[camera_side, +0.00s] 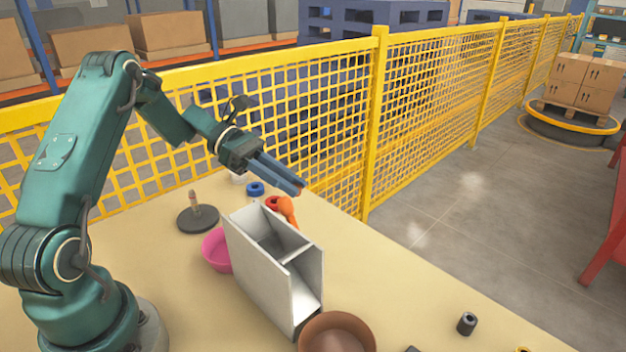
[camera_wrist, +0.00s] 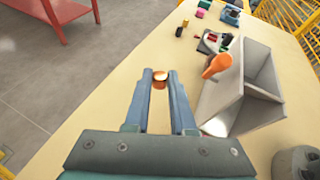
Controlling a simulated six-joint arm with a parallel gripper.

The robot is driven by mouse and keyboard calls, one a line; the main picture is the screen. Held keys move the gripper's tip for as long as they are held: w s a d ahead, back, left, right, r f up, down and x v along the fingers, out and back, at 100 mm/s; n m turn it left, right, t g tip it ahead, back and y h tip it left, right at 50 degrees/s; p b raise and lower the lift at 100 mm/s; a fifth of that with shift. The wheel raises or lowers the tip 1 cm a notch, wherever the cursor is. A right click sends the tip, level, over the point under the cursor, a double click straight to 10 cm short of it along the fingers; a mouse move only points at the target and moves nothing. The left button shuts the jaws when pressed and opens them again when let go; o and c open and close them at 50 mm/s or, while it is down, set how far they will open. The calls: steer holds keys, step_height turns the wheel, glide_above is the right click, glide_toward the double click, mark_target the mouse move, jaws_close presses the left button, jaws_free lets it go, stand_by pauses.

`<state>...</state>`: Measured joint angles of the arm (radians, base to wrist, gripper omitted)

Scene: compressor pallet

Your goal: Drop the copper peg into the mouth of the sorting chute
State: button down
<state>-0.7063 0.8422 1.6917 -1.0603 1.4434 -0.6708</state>
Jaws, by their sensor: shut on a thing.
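The copper peg (camera_wrist: 159,80) is between my fingertips in the wrist view, with its round end showing. My gripper (camera_wrist: 160,76) is shut on it. In the side view my gripper (camera_side: 299,188) is raised above the table, and only a small reddish bit of the peg shows at the tips. The sorting chute (camera_side: 262,279) is a pale grey box with an open, divided top, standing below my gripper in the side view. In the wrist view the chute (camera_wrist: 225,98) is to the right of the peg, apart from it.
An orange tool (camera_side: 288,211) is behind the chute, near a red ring and a blue ring (camera_side: 255,188). A pink bowl (camera_side: 216,251), a brown bowl (camera_side: 337,334) and a dark disc with a post (camera_side: 198,218) stand around it. A dark cylinder (camera_side: 467,324) stands at right. Yellow fencing (camera_side: 372,120) runs behind.

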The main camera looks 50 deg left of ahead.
glide_above(344, 258)
step_height(344, 258, down, 7)
steer(key=shift+a+r, duration=0.1)
steer(key=shift+f, duration=1.9)
steer(key=shift+f, duration=0.15)
steer(key=c, duration=0.8)
jaws_free()
steer(key=shift+f, duration=0.1)
steer(key=shift+o, duration=0.2)
